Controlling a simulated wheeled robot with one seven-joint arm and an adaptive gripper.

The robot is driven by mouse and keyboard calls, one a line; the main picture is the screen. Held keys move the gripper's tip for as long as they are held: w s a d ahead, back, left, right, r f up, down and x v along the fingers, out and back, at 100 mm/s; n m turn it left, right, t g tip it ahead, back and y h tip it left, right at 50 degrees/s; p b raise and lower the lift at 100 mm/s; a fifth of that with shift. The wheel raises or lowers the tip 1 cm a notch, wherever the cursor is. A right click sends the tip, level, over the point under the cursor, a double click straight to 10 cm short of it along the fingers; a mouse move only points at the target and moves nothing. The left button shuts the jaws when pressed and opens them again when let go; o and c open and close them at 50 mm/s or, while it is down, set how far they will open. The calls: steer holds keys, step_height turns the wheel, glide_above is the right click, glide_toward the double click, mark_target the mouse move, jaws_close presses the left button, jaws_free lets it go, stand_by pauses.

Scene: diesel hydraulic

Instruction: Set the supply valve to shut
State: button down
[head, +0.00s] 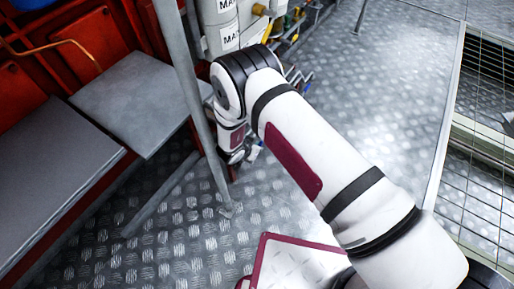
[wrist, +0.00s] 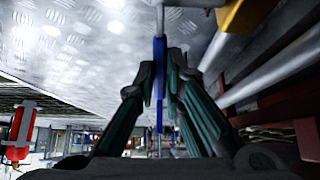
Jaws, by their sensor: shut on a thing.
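In the wrist view, a thin blue lever (wrist: 159,62) hangs edge-on at the centre, below a pale round fitting. It looks like a valve handle; I cannot read a label or tell its set position. My gripper (wrist: 161,78) has its two dark green-grey fingers on either side of the lever, closed on it near its middle. In the head view, my arm reaches away and bends down beside a grey post, and it hides most of the gripper and the lever.
A grey vertical post (head: 190,95) stands close to my arm. Grey bench tops (head: 140,95) and red panels are at left. White labelled tanks (head: 220,25) stand at the back. Pale pipes (wrist: 275,75) and a yellow part (wrist: 245,14) lie right of the gripper. Tread-plate floor (head: 380,80) is open at right.

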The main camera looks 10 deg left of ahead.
steer(key=c, duration=1.7)
jaws_free()
step_height(320, 180, up, 10)
